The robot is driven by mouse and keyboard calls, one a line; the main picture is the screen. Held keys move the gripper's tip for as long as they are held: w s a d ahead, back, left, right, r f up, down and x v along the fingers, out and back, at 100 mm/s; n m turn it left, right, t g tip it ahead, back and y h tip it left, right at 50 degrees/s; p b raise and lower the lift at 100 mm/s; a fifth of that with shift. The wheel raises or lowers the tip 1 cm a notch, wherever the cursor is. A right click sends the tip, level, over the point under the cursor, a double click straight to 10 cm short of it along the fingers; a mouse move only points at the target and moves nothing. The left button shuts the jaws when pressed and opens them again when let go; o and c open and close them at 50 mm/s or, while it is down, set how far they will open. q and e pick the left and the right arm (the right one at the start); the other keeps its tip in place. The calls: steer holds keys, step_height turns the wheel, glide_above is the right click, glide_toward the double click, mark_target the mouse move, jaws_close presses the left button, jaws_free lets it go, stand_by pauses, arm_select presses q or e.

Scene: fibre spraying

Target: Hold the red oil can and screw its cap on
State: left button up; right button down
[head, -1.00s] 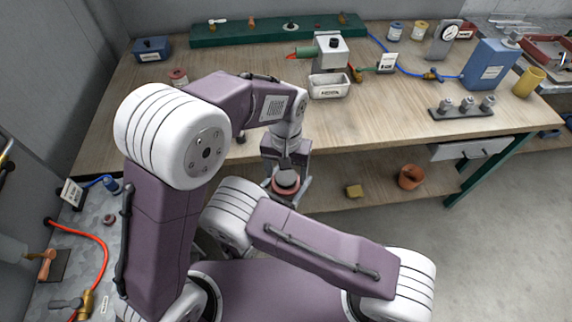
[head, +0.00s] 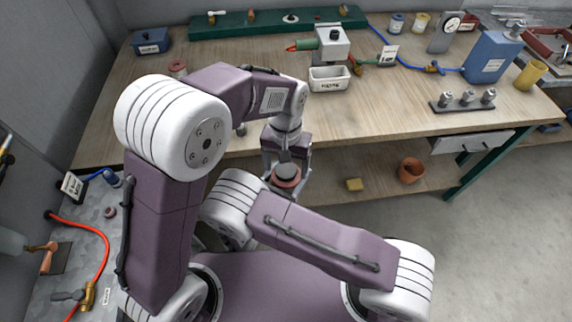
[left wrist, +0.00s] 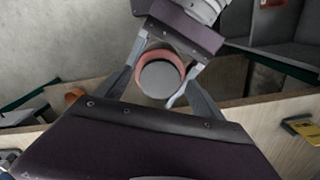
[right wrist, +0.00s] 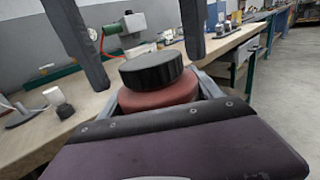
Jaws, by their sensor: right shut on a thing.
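The red oil can (right wrist: 158,97) stands upright in the right wrist view with a wide black cap (right wrist: 152,70) on top. I cannot tell how far the cap is screwed on. My right gripper is shut on the can; its fingers are partly hidden by its own body. My left gripper (head: 287,172) points down over the can. Its fingers are spread and hang on both sides above the cap, apart from it, in the right wrist view. The left wrist view looks onto the cap's grey disc (left wrist: 159,80) with the can's red rim (left wrist: 180,63) around it.
The workbench (head: 400,120) lies beyond my arms, with a white tray (head: 329,78), a blue canister (head: 490,60) and a metal rack (head: 463,102). Floor at the right is clear.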

arm_select(q)
steer(key=shift+r, duration=0.15)
step_height(320, 180, up, 12)
stand_by(0.4)
stand_by(0.3)
steer(key=s+a+f+n, duration=0.1)
steer(key=s+a+f, duration=0.1)
steer(key=a+f, duration=0.3)
steer(key=s+a+f+n, duration=0.1)
steer(key=s+a+f, duration=0.2)
steer(key=a+f, duration=0.2)
steer(key=s+a+f+n+t, duration=0.1)
steer(key=s+a+f, duration=0.2)
steer(key=a, duration=0.7)
steer(key=shift+s+a+f+n, duration=0.25)
steer(key=shift+f+n, duration=0.15)
steer(key=shift+f, duration=0.55)
steer(key=shift+d, duration=0.1)
